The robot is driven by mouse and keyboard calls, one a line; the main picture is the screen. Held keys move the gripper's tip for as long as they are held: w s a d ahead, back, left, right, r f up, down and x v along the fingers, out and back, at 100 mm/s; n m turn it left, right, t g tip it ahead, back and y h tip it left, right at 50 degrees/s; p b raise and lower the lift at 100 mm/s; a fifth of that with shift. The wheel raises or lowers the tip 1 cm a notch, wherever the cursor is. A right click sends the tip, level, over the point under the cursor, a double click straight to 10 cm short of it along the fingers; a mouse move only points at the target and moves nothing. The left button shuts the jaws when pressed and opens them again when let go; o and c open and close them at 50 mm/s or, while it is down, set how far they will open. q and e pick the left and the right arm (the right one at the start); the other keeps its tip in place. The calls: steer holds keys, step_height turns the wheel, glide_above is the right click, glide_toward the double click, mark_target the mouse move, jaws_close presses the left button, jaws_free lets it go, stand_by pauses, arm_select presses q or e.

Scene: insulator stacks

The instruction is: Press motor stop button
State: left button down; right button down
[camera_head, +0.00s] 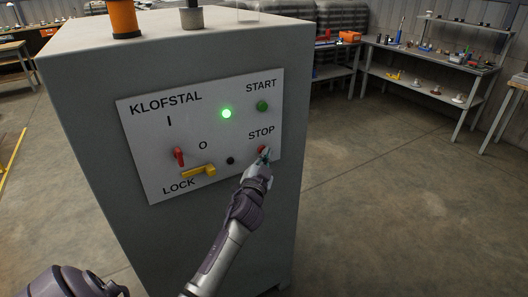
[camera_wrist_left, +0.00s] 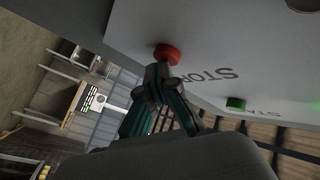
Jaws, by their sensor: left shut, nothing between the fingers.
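The red stop button (camera_head: 261,149) sits under the label STOP at the lower right of the light panel (camera_head: 215,135) on the grey cabinet. It also shows in the left wrist view (camera_wrist_left: 167,53). My left gripper (camera_head: 265,157) is shut and empty, with its fingertips right at the stop button and hiding part of it. In the left wrist view its fingertips (camera_wrist_left: 158,74) lie at the button's edge; I cannot tell whether they press it. My right gripper is not in view.
The green start button (camera_head: 262,106) is above the stop button. A green lamp (camera_head: 226,113) is lit. A red switch (camera_head: 179,156), a yellow lock handle (camera_head: 198,171) and a small black knob (camera_head: 230,160) are left of my gripper. Floor (camera_head: 380,210) right of the cabinet is clear.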

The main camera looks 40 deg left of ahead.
arm_select(q)
steer(key=shift+s+d+f, duration=0.1)
steer(key=shift+s+d, duration=0.25)
steer(key=shift+d, duration=0.45)
steer(key=shift+s+d, duration=0.35)
steer(key=shift+d, duration=0.4)
steer(key=shift+s+d, duration=0.3)
steer(key=shift+d, duration=0.5)
steer(key=shift+s+d, duration=0.35)
steer(key=shift+d, duration=0.4)
steer(key=shift+f, duration=0.1)
